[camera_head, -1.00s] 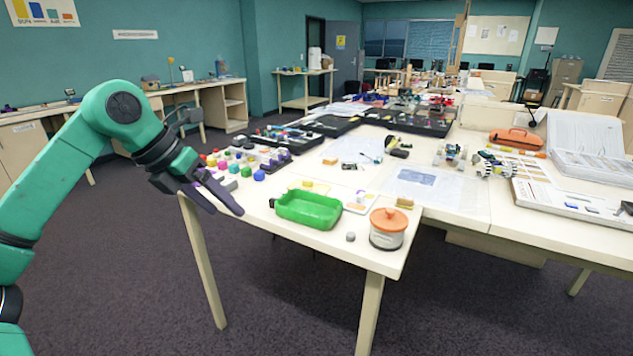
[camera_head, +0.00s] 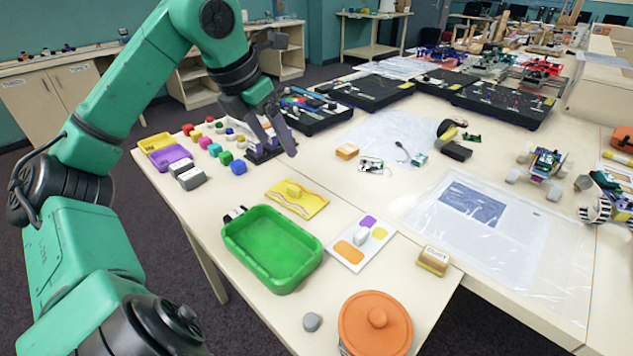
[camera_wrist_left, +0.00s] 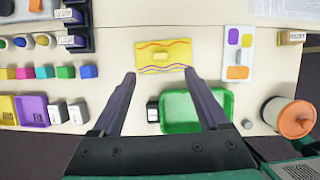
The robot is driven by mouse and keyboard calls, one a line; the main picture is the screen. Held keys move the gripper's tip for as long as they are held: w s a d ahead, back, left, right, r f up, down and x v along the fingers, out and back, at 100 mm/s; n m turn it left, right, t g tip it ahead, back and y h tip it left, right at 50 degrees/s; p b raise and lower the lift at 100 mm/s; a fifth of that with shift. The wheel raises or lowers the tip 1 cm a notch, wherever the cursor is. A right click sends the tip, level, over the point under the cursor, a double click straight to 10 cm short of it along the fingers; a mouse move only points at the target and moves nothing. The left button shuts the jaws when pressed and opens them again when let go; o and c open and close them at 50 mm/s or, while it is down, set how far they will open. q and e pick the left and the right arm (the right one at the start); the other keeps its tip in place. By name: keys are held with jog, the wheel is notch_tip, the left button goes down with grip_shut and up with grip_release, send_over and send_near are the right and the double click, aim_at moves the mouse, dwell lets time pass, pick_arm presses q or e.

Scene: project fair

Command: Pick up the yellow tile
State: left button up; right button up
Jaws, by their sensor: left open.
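The yellow tile (camera_head: 297,198) is a flat rectangle with wavy lines and a small raised yellow block on top. It lies on the white table behind the green tray (camera_head: 233,251). My left gripper (camera_head: 278,151) is open and empty above the table, behind and left of the tile in the head view. In the left wrist view the tile (camera_wrist_left: 152,56) lies just beyond the open fingertips (camera_wrist_left: 159,73), between their lines. My right gripper is not in view.
An orange-lidded pot (camera_head: 376,322), a grey lump (camera_head: 312,322) and a white card with coloured patches (camera_head: 349,258) are near the tray. Several coloured blocks (camera_head: 238,167) stand left of the tile. A wooden block (camera_head: 347,152) lies behind it.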

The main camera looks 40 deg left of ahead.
pick_arm(q)
send_near(293, 188)
jog(key=p+x, duration=0.2)
jog(key=x, duration=0.6)
jog(key=shift+w+f, duration=0.15)
jog(key=shift+f, duration=0.2)
jog(key=shift+w+f, duration=0.1)
grip_shut()
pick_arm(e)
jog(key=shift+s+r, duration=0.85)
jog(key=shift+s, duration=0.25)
